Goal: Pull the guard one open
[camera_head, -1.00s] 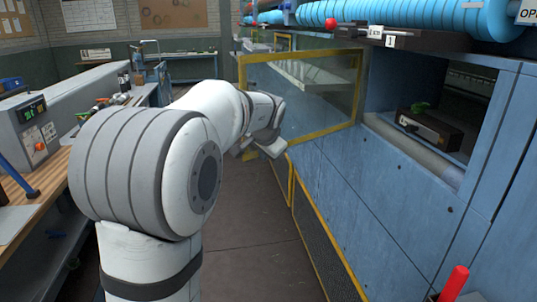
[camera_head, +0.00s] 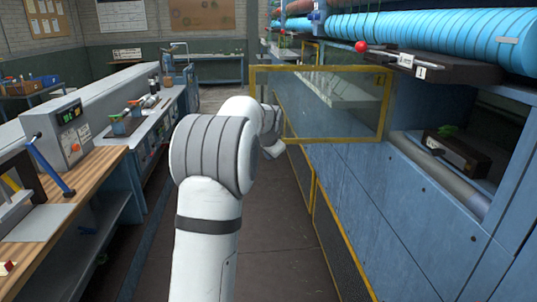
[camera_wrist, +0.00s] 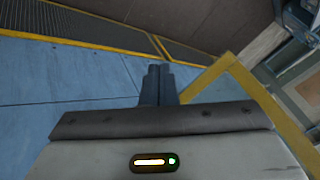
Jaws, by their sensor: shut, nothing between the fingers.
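The guard (camera_head: 320,69), a clear panel in a yellow frame, stands swung out from the blue machine's front into the aisle. The compartment (camera_head: 485,120) to its right is uncovered. My arm reaches down the aisle to the guard's free left edge. The guard's yellow frame also shows close by on the right in the wrist view (camera_wrist: 262,98). My gripper (camera_wrist: 159,70) is shut and empty, its fingers beside that frame. Whether they touch it cannot be told. In the head view the fingers are not clearly seen.
The blue machine (camera_head: 400,210) lines the right side, with cyan rolls above and a red-knobbed lever (camera_head: 362,47) by a plate marked 1. A wooden-topped workbench (camera_head: 75,205) with tools lines the left. The dark aisle floor (camera_head: 270,250) between them is clear.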

